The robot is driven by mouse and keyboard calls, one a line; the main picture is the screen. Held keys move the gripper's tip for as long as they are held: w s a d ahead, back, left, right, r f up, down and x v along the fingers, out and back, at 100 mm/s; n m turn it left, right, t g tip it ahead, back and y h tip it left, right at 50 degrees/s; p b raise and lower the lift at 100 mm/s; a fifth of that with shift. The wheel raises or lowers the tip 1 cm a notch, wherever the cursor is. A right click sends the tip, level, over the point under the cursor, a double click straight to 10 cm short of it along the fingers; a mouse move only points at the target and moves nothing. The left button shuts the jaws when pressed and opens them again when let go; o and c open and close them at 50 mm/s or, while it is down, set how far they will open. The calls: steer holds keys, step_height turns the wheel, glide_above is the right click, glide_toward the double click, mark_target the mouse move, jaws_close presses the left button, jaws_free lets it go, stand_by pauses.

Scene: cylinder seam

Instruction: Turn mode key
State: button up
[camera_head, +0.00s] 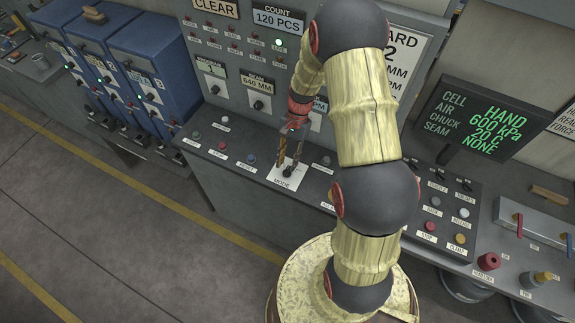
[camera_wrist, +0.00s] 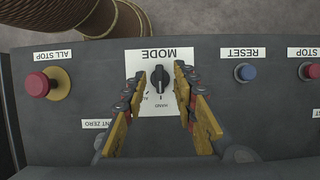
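The mode key (camera_wrist: 160,80) is a small black knob on a white plate (camera_wrist: 150,58) marked MODE. In the wrist view it stands upright between the fingers of my gripper (camera_wrist: 160,76), with a gap on each side. The word HAND shows under the knob, and a second label beside it is partly hidden by the left finger. In the head view the key (camera_head: 288,173) is on the front panel, and my gripper (camera_head: 288,160) points down at it from above. The gripper is open and holds nothing.
Nearby on the panel are a blue reset button (camera_wrist: 246,72) and a red all-stop button (camera_wrist: 40,84). A screen (camera_head: 485,118) at the right reads HAND for the cell. Small buttons line the panel to the left of the key.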

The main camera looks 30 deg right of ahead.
mark_target(288, 168)
step_height(288, 168, up, 6)
steer(key=shift+r, duration=0.25)
stand_by(0.5)
steer(key=s+a+r+n+t+h+b, duration=0.1)
steer(key=s+a+r+n+t+b, duration=0.3)
steer(key=s+a+r+n+b, duration=0.1)
steer(key=s+a+r+n+t+h+b, duration=0.2)
steer(key=s+a+r+n+t+b, duration=0.2)
steer(key=s+r+b, duration=0.4)
steer(key=s+a+r+n, duration=0.1)
steer(key=s+n, duration=0.1)
steer(key=s, duration=0.2)
steer(key=shift+r+h, duration=0.3)
steer(key=shift+r, duration=0.1)
